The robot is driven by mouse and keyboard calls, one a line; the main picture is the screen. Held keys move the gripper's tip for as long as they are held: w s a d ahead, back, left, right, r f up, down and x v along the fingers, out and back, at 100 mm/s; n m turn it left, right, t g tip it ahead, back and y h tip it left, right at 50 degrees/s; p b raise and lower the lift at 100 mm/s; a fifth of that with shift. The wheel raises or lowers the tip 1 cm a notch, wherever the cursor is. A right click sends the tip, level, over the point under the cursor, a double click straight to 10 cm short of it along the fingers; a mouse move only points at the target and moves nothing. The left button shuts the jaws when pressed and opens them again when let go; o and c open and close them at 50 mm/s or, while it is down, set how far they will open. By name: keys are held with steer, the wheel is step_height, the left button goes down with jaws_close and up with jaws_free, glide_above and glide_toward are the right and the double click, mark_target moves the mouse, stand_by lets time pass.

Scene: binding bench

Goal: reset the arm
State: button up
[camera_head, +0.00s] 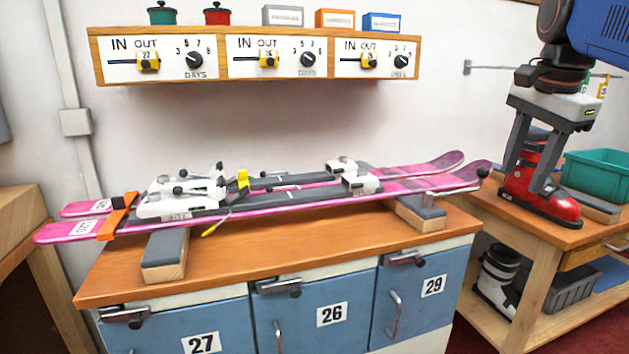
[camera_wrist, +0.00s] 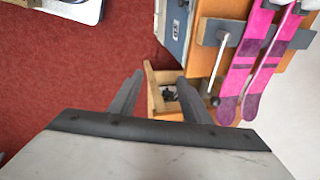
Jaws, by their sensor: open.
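My gripper (camera_head: 530,175) hangs at the right of the head view, pointing down, with its two grey fingers apart. A red ski boot (camera_head: 540,185) on the right-hand bench shows between and behind the fingers in that view. In the wrist view my gripper (camera_wrist: 160,80) is open, with nothing between its fingertips. Beyond them I see red floor and a wooden box or drawer (camera_wrist: 152,98) holding small dark items. The boot does not show in the wrist view.
Pink skis (camera_head: 290,197) lie across blocks on the wooden bench (camera_head: 300,255); their tips reach toward my gripper. A teal bin (camera_head: 597,175) stands right of the boot. A shelf with dials (camera_head: 255,80) hangs on the wall. The bench front is clear.

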steer(key=s+a+f+n, duration=0.3)
steer(key=s+f+n, duration=0.2)
steer(key=f, duration=0.5)
steer(key=s+a+f+n+t, duration=0.1)
steer(key=s+a+f+n, duration=0.2)
steer(key=f, duration=0.7)
steer(key=s+a+f+n+t, duration=0.1)
steer(key=s+a+f+n, duration=0.2)
steer(key=s+f+n, duration=0.4)
step_height(320, 180, down, 4)
steer(key=shift+s+a+f+n+y, duration=0.1)
steer(key=shift+s+a+n+y, duration=0.05)
steer(key=shift+n+y, duration=0.15)
